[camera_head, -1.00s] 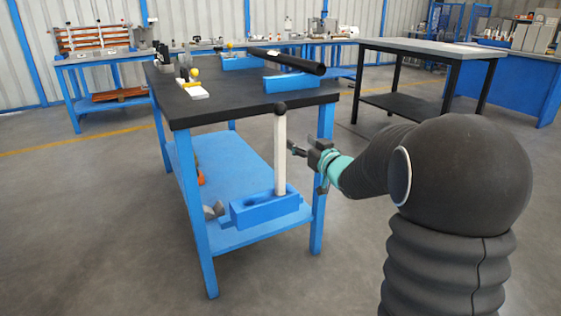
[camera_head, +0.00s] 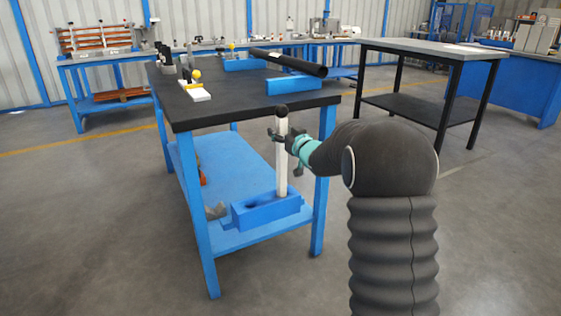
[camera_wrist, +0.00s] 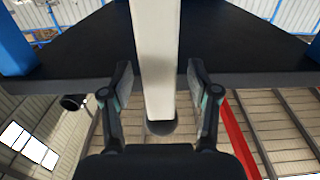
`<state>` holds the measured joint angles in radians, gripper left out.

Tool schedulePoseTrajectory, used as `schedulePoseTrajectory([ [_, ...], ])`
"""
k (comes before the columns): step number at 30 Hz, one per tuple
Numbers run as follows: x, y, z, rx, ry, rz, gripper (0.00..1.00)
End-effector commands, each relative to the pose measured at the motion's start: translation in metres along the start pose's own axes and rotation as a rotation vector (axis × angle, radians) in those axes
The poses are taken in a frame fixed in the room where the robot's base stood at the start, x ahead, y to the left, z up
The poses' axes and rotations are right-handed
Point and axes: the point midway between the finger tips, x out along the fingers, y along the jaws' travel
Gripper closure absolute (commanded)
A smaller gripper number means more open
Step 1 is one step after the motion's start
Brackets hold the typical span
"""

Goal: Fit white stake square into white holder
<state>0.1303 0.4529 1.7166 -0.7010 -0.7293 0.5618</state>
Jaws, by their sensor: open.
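The white square stake (camera_head: 282,160) stands upright in a blue block (camera_head: 267,210) by the lower shelf, with a dark ball on its top. My gripper (camera_head: 279,138) is at the upper part of the stake. In the wrist view the stake (camera_wrist: 157,55) runs between the two open fingers of my gripper (camera_wrist: 160,92), with gaps on both sides. The dark ball (camera_wrist: 161,127) shows at its end. A white base with a yellow knob (camera_head: 195,93) lies on the dark tabletop; I cannot tell if it is the white holder.
The blue workbench has a dark top (camera_head: 240,102) and a blue lower shelf (camera_head: 232,170). A black tube (camera_head: 290,63) rests on blue supports on the top. A dark-legged table (camera_head: 430,48) stands at the back right. The floor in front is free.

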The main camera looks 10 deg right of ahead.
Motion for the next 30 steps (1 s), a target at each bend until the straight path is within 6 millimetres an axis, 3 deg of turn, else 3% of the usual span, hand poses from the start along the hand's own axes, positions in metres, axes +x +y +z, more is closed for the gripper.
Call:
schedulePoseTrajectory([
  [8,0.004,0.0002,-0.0001,0.0,0.0,0.0,0.4],
  [16,0.0038,0.0,0.0,0.0,0.0,0.0,1.0],
  [30,0.0039,-0.0003,-0.0091,-0.001,0.004,0.0,1.0],
])
